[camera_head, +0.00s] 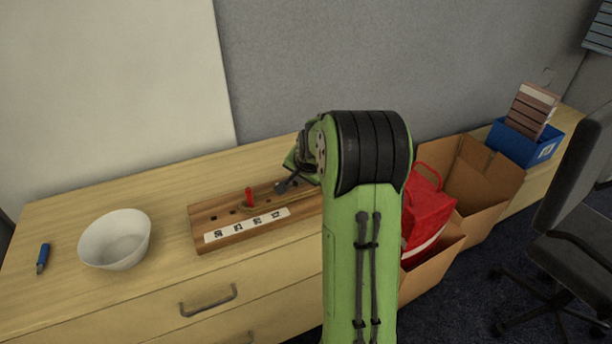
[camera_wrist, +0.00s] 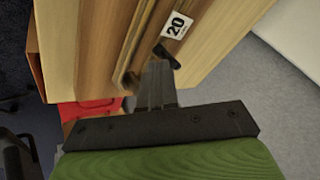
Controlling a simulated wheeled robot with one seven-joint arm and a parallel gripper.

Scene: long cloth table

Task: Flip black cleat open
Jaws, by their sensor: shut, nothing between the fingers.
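A wooden board (camera_head: 207,234) with a strip of number labels lies on the long table. A small red upright piece (camera_head: 249,197) stands on it, with a tan cord-like strip beside it. In the wrist view, the black cleat (camera_wrist: 168,57) sits beside the label marked 20. My gripper (camera_wrist: 157,75) is shut and empty, its tips close to the cleat; I cannot tell whether they touch. I cannot make out the black cleat there.
A white bowl (camera_head: 116,239) and a blue marker-like object (camera_head: 43,258) are on the table at left. Open cardboard boxes (camera_head: 490,190), a red bag (camera_head: 426,212) and a blue bin (camera_head: 515,146) are at right. A wall stands behind.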

